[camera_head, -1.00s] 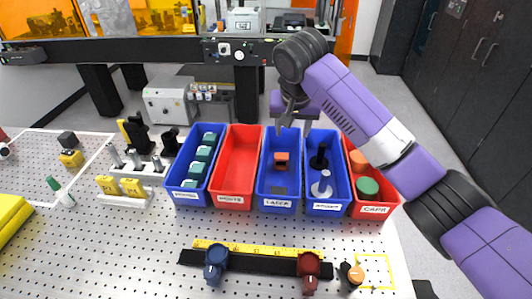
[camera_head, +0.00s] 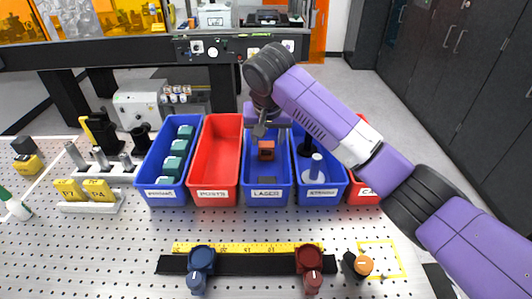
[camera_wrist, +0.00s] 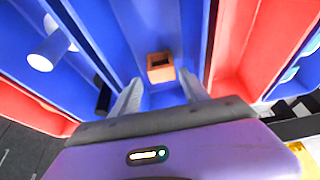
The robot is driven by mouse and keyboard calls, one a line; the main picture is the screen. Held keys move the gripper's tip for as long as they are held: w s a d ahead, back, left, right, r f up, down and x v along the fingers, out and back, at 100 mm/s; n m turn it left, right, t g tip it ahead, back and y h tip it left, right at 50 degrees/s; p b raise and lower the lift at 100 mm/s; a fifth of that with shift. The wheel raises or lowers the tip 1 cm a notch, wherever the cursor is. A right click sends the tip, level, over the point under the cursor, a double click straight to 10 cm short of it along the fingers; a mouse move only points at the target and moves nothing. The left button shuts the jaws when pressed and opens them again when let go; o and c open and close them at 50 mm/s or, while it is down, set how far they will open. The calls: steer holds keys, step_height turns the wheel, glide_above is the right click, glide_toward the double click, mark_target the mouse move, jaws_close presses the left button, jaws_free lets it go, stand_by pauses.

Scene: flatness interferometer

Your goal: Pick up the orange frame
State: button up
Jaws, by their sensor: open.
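The orange frame (camera_head: 266,149) is a small open block lying inside the blue LASER bin (camera_head: 266,198). In the wrist view the orange frame (camera_wrist: 160,67) shows its dark opening, between and just beyond my two fingers. My gripper (camera_head: 272,127) hangs over the far part of that bin. In the wrist view my gripper (camera_wrist: 160,92) is open, with one finger on each side and nothing between them. The frame looks apart from the fingers; the exact height gap is hard to tell.
A red POSTS bin (camera_head: 214,195) is left of the LASER bin, and a blue bin (camera_head: 318,197) with posts is right of it. A rail (camera_head: 240,265) with clamps lies in front.

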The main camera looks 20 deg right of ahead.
mark_target(267, 145)
steer(key=x, duration=0.6)
steer(key=shift+a+p, duration=0.2)
steer(key=shift+p, duration=0.1)
steer(key=shift+r, duration=0.1)
steer(key=shift+c, duration=0.2)
jaws_close()
